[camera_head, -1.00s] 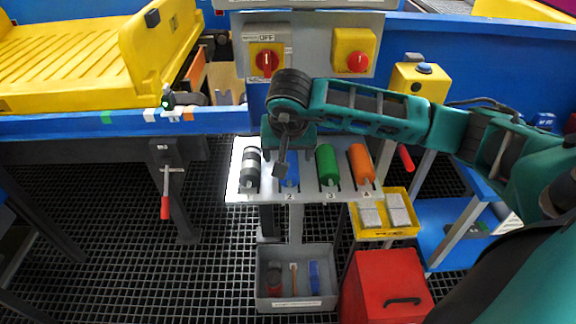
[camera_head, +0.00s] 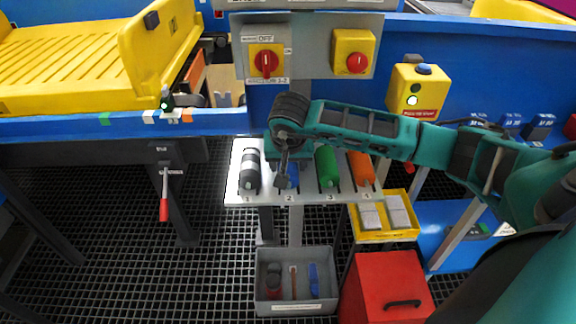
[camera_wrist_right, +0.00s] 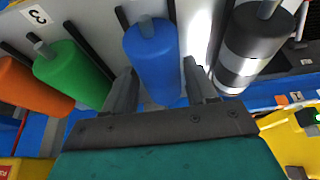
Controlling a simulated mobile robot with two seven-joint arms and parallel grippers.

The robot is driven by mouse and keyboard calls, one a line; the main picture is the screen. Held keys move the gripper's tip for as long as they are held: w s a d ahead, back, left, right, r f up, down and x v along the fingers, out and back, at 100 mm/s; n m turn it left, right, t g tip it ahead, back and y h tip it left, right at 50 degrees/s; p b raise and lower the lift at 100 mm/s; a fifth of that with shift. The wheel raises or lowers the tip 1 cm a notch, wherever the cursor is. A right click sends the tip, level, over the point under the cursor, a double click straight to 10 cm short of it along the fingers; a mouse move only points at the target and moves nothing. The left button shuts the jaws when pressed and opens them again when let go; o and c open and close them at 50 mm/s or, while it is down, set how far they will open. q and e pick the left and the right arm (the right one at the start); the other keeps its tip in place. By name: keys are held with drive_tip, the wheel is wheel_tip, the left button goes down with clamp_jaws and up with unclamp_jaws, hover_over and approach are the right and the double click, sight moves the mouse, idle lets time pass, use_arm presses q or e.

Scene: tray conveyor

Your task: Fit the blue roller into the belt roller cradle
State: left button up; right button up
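The blue roller (camera_wrist_right: 155,60) lies in slot 2 of the white rack, partly hidden by my right gripper in the head view (camera_head: 293,175). In the right wrist view my right gripper (camera_wrist_right: 160,92) is open, with one finger on each side of the roller; I cannot tell whether they touch it. A pale forked part (camera_head: 225,99) shows in the conveyor gap at the back; I cannot tell whether it is the belt roller cradle. My left gripper is not in view.
The rack (camera_head: 237,188) also holds a black-and-white roller (camera_head: 250,168), a green roller (camera_head: 326,166) and an orange roller (camera_head: 361,167). Below are a grey bin (camera_head: 264,304), a yellow tray (camera_head: 384,236) and a red box (camera_head: 385,285). A switch panel (camera_head: 307,60) stands behind.

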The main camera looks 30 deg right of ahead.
drive_tip(key=c, duration=1)
drive_tip(key=shift+o, duration=0.2)
drive_tip(key=shift+r, duration=0.1)
